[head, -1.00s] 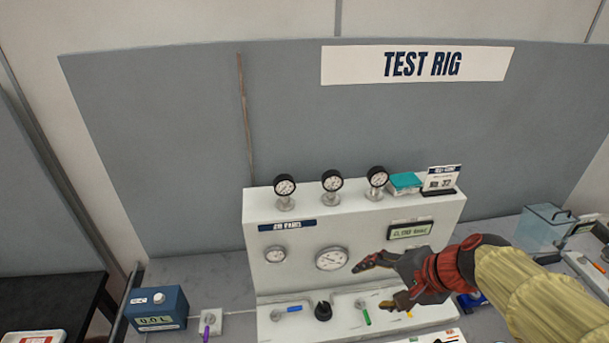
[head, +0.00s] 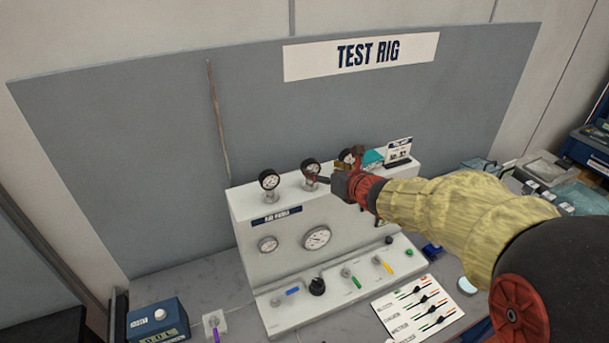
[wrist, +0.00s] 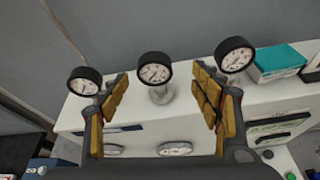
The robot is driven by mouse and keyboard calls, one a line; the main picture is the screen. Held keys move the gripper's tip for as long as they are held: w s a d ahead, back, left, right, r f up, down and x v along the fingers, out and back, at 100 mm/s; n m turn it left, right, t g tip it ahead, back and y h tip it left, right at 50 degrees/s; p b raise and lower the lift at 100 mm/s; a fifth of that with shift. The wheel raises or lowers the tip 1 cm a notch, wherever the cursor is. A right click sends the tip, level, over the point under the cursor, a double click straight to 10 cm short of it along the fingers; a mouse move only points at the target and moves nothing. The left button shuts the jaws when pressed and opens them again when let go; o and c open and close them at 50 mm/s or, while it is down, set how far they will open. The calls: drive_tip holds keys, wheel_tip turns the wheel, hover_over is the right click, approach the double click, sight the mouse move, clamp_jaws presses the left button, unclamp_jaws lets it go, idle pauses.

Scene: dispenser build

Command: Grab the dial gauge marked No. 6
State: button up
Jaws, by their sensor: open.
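Three black-rimmed dial gauges stand in a row on top of the white panel: the left gauge (head: 269,179), the middle gauge (head: 310,168) and the right gauge, partly hidden behind my gripper in the head view. The number on each cannot be read. My gripper (head: 334,167) is open and empty near the panel top. In the wrist view its fingertips (wrist: 160,82) spread to either side of the middle gauge (wrist: 155,68), which appears in the gap. The left gauge (wrist: 85,81) and right gauge (wrist: 234,55) appear beyond the left and right fingers.
A teal box (wrist: 278,62) and a small sign (head: 398,151) stand right of the gauges. Two gauges are set in the panel front (head: 317,237). A black knob (head: 317,287) and coloured levers sit on the ledge below. A grey board rises behind.

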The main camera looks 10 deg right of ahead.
sight(312, 167)
drive_tip(key=shift+w+f, duration=0.15)
drive_tip(key=shift+w, duration=0.15)
drive_tip(key=shift+w+a+f, duration=0.3)
drive_tip(key=shift+w+a, duration=0.25)
drive_tip(key=shift+w, duration=0.25)
drive_tip(key=x, duration=0.5)
drive_tip(key=shift+w+a+p, duration=0.1)
drive_tip(key=shift+a+p, duration=0.05)
drive_tip(key=shift+p, duration=0.25)
drive_tip(key=shift+c, duration=1.4)
drive_tip(key=c, duration=1.1)
